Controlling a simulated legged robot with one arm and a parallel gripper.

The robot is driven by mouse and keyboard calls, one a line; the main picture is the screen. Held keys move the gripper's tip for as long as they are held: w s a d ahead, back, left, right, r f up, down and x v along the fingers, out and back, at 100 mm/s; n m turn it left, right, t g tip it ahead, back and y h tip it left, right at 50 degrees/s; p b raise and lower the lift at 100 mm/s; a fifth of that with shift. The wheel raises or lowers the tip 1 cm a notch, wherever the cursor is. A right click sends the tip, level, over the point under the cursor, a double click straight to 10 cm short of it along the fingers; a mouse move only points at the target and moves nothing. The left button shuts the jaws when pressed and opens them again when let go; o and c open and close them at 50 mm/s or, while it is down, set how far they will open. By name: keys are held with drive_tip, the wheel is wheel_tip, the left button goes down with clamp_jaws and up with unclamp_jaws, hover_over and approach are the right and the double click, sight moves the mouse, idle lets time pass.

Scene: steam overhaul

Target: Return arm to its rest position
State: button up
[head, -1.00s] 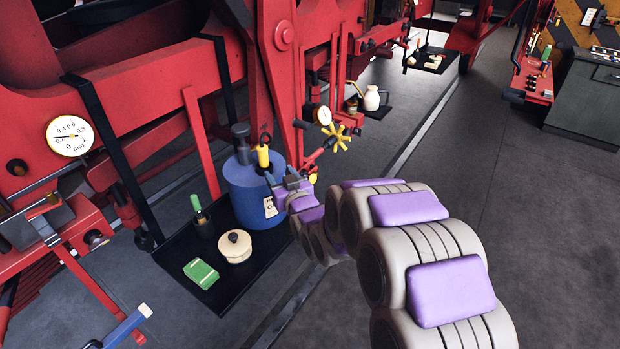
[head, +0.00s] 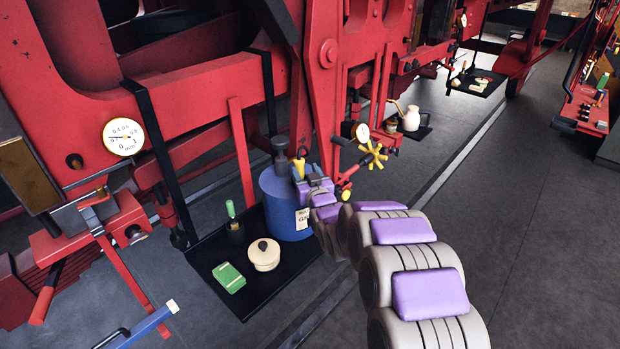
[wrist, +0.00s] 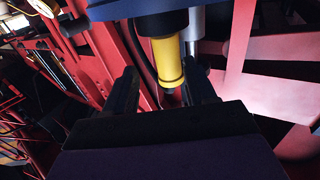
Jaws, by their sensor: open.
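My arm, with grey links and purple pads, reaches out from the lower right in the head view. My gripper (head: 306,174) is at its far end, beside the top of a blue can (head: 284,205) with a paper label. In the wrist view my gripper (wrist: 162,84) has two dark fingers spread apart. A yellow cylinder (wrist: 168,62) shows in line with the gap between them, below a blue part (wrist: 140,8). I see no finger closed on it, and I cannot tell how deep it sits between them.
The can stands on a black tray (head: 245,300) with a cream lidded pot (head: 263,254), a green block (head: 229,277) and a green-handled brush (head: 231,210). Red machinery (head: 190,85) with a yellow handwheel (head: 373,155) and a dial gauge (head: 123,137) is close. Floor at right (head: 530,230) is clear.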

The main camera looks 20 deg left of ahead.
drive_tip(key=shift+w+a+f, duration=0.1)
drive_tip(key=shift+a+f, duration=0.1)
drive_tip(key=shift+a, duration=0.6)
drive_tip(key=shift+w+a+f, duration=0.1)
drive_tip(key=shift+a+f, duration=0.05)
drive_tip(key=shift+a, duration=0.6)
drive_tip(key=shift+d+r, duration=0.2)
drive_tip(key=shift+d, duration=0.45)
drive_tip(key=shift+d+r, duration=0.15)
drive_tip(key=shift+d, duration=0.45)
drive_tip(key=c, duration=0.5)
drive_tip(key=shift+a, duration=0.25)
drive_tip(key=shift+c, duration=1.4)
drive_tip(key=shift+s+a+f, duration=0.1)
drive_tip(key=shift+a+f, duration=0.05)
drive_tip(key=shift+a, duration=0.45)
clamp_jaws()
drive_tip(key=shift+d, duration=0.1)
drive_tip(key=shift+d, duration=0.2)
wheel_tip(320, 180, up, 6)
drive_tip(key=p, duration=0.1)
